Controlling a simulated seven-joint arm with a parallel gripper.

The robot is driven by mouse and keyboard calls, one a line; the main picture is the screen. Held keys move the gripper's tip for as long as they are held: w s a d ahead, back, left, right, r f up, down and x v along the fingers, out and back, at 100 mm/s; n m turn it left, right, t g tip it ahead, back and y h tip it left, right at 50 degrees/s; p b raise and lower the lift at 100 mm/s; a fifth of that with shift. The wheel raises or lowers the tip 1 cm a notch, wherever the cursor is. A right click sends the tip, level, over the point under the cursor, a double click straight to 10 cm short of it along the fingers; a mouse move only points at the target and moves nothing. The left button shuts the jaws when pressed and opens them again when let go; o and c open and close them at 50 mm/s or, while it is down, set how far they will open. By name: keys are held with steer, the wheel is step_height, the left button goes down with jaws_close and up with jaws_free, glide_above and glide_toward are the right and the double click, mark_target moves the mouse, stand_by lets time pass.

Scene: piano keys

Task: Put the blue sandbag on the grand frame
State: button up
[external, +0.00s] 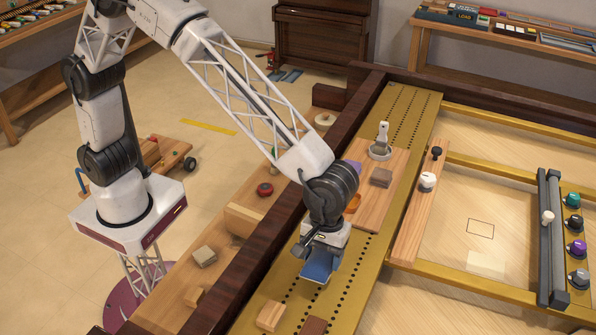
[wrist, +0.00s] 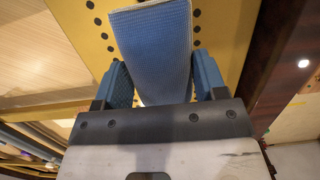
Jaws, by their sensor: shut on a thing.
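The blue sandbag (wrist: 152,45) is a flat blue textured block. In the wrist view it sits between the two blue fingers of my gripper (wrist: 163,82), which are shut on it. In the external view my gripper (external: 322,262) points down over the gold grand frame (external: 352,262), and the sandbag (external: 318,270) shows at its tip. The frame has rows of dark holes. I cannot tell whether the sandbag touches the frame.
A wooden block (external: 270,316) and a dark brown block (external: 314,326) lie on the frame near the front. A wooden board (external: 378,195) with small items lies behind my gripper. A dark wooden rim (external: 262,262) runs along the left. Bare frame shows right of my gripper.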

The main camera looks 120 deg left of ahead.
mark_target(321, 266)
steer(key=shift+f, duration=1.7)
steer(key=shift+f, duration=0.1)
steer(key=o, duration=1.2)
steer(key=shift+c, duration=0.2)
steer(key=r, duration=0.4)
steer(key=a+r, duration=0.1)
steer(key=r, duration=0.7)
steer(key=shift+a, duration=0.4)
